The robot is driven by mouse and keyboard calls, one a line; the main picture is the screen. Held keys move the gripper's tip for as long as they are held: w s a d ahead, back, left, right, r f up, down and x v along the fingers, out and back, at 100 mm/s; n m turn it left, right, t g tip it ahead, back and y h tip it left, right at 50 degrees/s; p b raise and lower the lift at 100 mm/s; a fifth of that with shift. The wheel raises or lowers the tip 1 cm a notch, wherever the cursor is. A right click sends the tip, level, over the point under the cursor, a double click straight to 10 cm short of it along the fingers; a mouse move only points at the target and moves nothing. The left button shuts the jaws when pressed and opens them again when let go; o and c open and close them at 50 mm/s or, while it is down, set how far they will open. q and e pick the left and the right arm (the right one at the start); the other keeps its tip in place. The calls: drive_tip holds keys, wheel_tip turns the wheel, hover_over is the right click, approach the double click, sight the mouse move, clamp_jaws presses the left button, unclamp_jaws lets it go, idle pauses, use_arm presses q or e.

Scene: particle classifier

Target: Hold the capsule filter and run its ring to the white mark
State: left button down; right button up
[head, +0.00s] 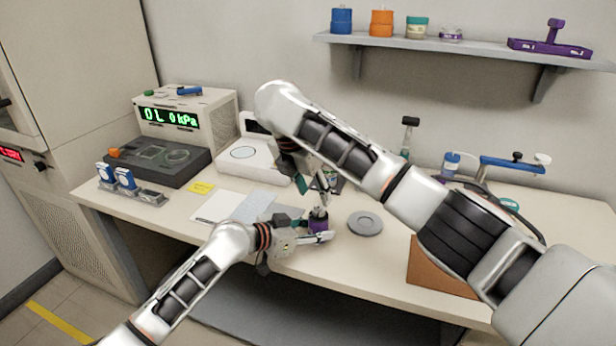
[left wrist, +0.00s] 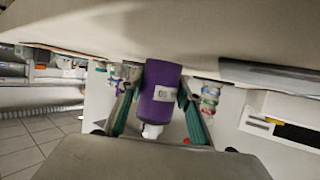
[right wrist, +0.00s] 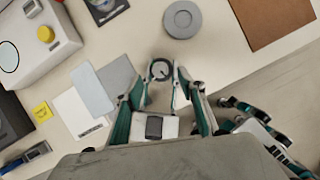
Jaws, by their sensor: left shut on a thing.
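The capsule filter is a purple cylinder (head: 318,225) near the front edge of the table, roughly upright. My left gripper (head: 314,235) is shut around its side. In the left wrist view the purple body (left wrist: 160,88) with a pale printed label sits between the fingers, a white stub at one end. My right gripper (head: 322,192) points down just above the capsule. In the right wrist view its fingers stand apart (right wrist: 162,88), and a round dark-rimmed capsule top (right wrist: 160,70) shows between or just beyond their tips; contact is unclear. I cannot make out the white mark.
A grey disc (head: 365,223) lies right of the capsule. Paper sheets (head: 225,206) and a yellow note (head: 202,188) lie left. A white scale (head: 250,158), a dark tray (head: 158,160) and a pressure display (head: 170,117) stand behind. A brown board (head: 435,272) lies right.

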drive_tip(key=v, duration=0.6)
drive_tip(key=shift+r, duration=0.25)
drive_tip(key=shift+a, duration=0.1)
